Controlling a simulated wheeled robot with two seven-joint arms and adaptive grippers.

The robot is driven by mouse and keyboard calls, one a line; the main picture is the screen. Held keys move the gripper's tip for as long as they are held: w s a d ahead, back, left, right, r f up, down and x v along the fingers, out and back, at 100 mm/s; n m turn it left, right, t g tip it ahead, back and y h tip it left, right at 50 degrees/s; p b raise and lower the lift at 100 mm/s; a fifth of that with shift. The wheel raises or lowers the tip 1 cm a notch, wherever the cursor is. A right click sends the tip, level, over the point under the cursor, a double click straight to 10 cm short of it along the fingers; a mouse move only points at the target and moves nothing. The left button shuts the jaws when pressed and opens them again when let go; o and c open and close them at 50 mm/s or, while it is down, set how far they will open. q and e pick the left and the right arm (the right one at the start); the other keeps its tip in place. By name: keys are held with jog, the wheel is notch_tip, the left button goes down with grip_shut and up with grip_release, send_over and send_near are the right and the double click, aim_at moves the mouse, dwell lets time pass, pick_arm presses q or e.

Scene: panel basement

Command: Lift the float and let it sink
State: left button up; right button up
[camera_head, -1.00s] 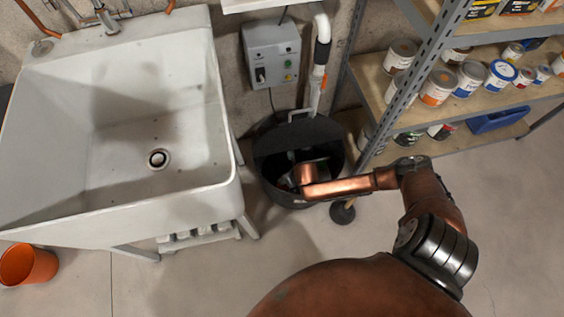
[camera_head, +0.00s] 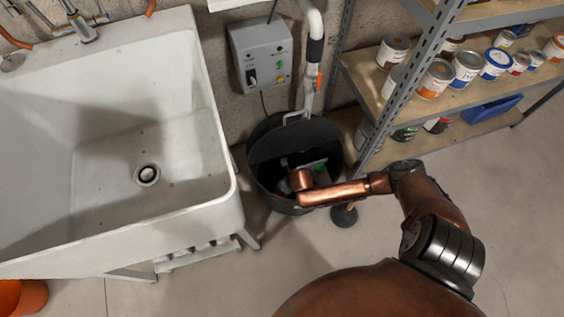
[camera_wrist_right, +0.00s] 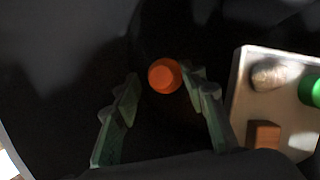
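The orange float (camera_wrist_right: 165,75) shows in the right wrist view as a round shape against the dark inside of the black sump basin (camera_head: 262,150). My right arm reaches down into the basin in the head view, where my gripper is hidden behind its own wrist. In the right wrist view my right gripper (camera_wrist_right: 160,92) is open, with one finger on each side. The float lies at the fingertips, close to the right finger. I cannot tell whether they touch. My left gripper is in neither view.
A pale plate (camera_wrist_right: 262,95) with a green part and a brown block lies right of the fingers. A white sink (camera_head: 120,225) stands left of the basin, a grey control box (camera_head: 262,60) and white pipe (camera_head: 309,90) behind. A metal shelf (camera_head: 395,110) with cans stands right.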

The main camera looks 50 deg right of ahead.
grip_shut()
jog(key=c, duration=0.9)
grip_release()
jog(key=o, duration=1)
jog(key=shift+o, duration=0.2)
jog(key=v, duration=1.2)
